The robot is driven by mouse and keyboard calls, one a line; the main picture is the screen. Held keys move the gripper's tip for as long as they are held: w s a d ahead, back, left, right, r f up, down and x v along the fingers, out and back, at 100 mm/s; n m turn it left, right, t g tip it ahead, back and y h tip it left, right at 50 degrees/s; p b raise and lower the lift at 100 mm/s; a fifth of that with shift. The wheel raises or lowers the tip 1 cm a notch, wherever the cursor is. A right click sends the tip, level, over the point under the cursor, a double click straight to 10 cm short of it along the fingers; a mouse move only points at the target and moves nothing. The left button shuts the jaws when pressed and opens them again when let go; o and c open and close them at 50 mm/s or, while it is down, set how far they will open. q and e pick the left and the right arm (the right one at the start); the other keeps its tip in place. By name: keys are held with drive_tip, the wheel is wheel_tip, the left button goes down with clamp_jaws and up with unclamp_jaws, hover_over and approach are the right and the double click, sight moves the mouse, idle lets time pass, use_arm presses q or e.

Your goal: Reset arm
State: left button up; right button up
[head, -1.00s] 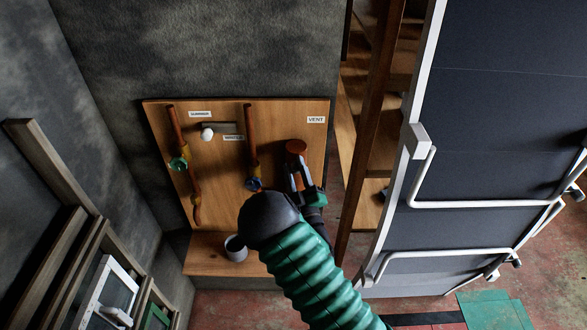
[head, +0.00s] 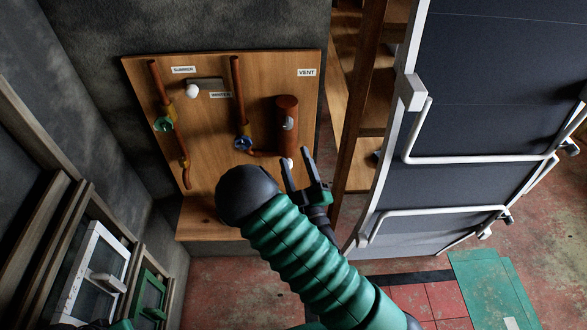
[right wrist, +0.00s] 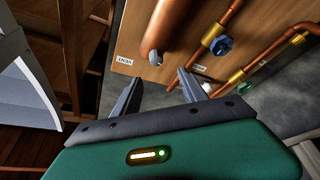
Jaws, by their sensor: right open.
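My right arm (head: 305,255), green and ribbed with a dark elbow, reaches in from the bottom of the head view. My right gripper (head: 297,166) is open and empty, just below and in front of the copper cylinder (head: 287,122) on the wooden board. In the right wrist view, the open jaws (right wrist: 160,80) have nothing between them, and the cylinder (right wrist: 165,25) hangs beyond them with a grey knob at its end. I cannot tell the exact gap between fingers and cylinder. My left gripper is not in view.
The wooden board (head: 205,115) carries copper pipes, a green valve wheel (head: 163,124), a blue valve wheel (head: 243,143) and a white-knobbed lever (head: 192,91). Wooden shelving (head: 360,120) and a dark folding panel (head: 480,110) stand right. Framed windows (head: 100,265) lean left.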

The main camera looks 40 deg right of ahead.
drive_tip(key=shift+s+a+f, duration=0.1)
drive_tip(key=shift+s, duration=0.2)
wheel_tip(320, 180, down, 11)
drive_tip(key=w+a+m+g+y, duration=0.1)
drive_tip(key=a+m+g+y, duration=0.1)
drive_tip(key=m+g, duration=0.6)
drive_tip(key=s+a+n+g+y, duration=0.1)
drive_tip(key=s+a+g+y, duration=0.1)
drive_tip(key=s+a+g, duration=0.2)
drive_tip(key=s+a+r+n+g+y, duration=0.1)
drive_tip(key=s+a+g, duration=0.4)
drive_tip(key=s, duration=0.6)
drive_tip(key=shift+a+n+g+y, duration=0.25)
drive_tip(key=shift+n+g+y, duration=0.25)
drive_tip(key=shift+n+y, duration=0.2)
